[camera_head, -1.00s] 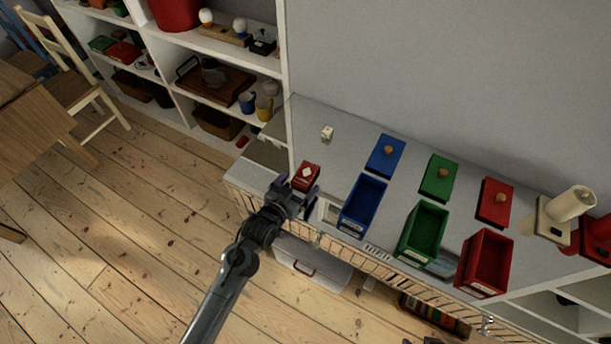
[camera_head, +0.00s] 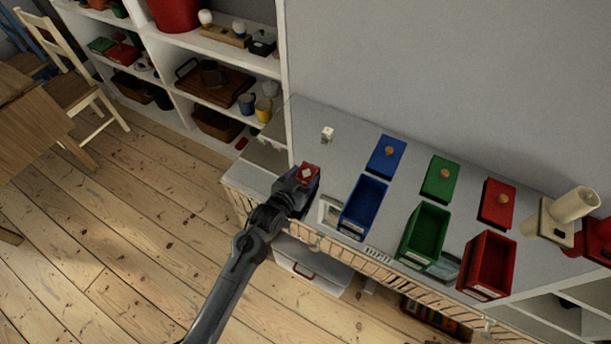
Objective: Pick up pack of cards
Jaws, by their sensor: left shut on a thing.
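The pack of cards (camera_head: 308,172) is a small red box with a white diamond on its face. It is at the left end of the grey-topped counter (camera_head: 335,165). My left gripper (camera_head: 304,181) is shut on the pack, with its arm coming up from the bottom left. The gripper hides the lower part of the pack, so I cannot tell whether it still touches the counter. My right gripper is not in view.
Right of the pack stand open blue (camera_head: 362,207), green (camera_head: 424,234) and red (camera_head: 487,265) boxes, their lids behind them. A small white die (camera_head: 327,134) lies behind the pack. A white shelf unit (camera_head: 184,97) stands at the left.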

